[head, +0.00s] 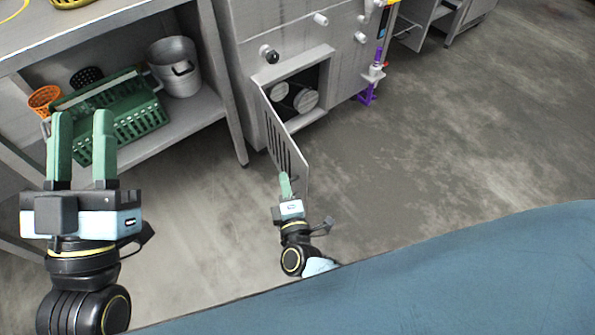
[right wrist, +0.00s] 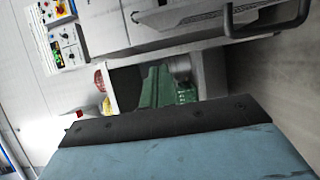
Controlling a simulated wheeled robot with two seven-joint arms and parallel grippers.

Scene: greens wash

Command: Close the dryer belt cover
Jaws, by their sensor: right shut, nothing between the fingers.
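The dryer belt cover (head: 283,140) is a grey slotted panel in the head view. It stands swung out from the low opening (head: 300,93) on the front of the grey machine, and dark and pale rollers show inside. My right gripper (head: 284,177) is shut and empty at the outer end of the cover, on its left side in the picture. I cannot tell whether it touches the panel. Its green fingers also show in the right wrist view (right wrist: 154,88). My left gripper (head: 82,135) is open and empty at the left, away from the cover.
A steel shelf unit (head: 183,125) stands left of the machine, with a green crate (head: 135,118), a metal pot (head: 177,68) and an orange basket (head: 44,98). A purple-footed fixture (head: 369,90) stands right of the opening. The floor (head: 400,150) right of the cover is clear.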

